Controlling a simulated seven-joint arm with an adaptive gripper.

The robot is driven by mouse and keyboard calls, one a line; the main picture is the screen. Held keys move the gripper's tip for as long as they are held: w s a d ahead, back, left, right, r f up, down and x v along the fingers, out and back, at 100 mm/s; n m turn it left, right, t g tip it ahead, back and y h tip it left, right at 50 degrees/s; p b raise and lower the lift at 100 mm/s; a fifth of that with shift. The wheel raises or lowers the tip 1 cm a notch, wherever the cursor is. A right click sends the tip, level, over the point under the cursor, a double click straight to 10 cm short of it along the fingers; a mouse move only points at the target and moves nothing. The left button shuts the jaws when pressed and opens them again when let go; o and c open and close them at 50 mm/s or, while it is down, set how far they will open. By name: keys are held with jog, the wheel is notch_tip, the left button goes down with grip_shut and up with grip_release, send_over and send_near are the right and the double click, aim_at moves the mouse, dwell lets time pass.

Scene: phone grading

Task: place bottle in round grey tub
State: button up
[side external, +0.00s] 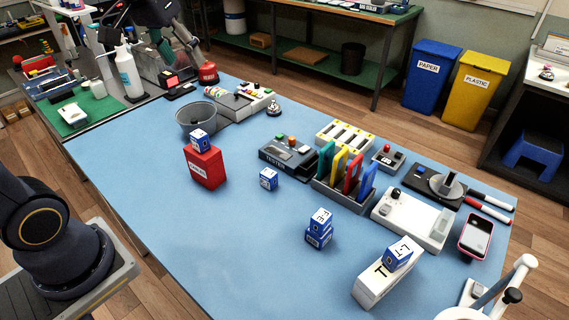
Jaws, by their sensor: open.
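My gripper (150,38) is at the top left, open, close to the bottle's spray head. Whether a finger touches the bottle I cannot tell. The round grey tub (183,126) stands on the blue table's far left part, nearer the camera than the bottle.
The red box (207,172) stands close in front of the tub. A red-topped container (208,74) stands near my gripper. Several lettered cubes, a tester (285,160) and a rack (343,193) fill the right. The table's front left is clear.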

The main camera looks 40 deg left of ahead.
jog(key=s+d+f+m, duration=0.1)
jog(key=s+d+f, duration=0.2)
jog(key=s, duration=0.3)
jog(key=s+d+f+m+t, duration=0.1)
jog(key=s+d+f+m, duration=0.1)
jog(key=s, duration=0.5)
jog(key=shift+d+f+t, duration=0.3)
jog(key=shift+d+f, duration=0.2)
jog(key=shift+d, duration=0.25)
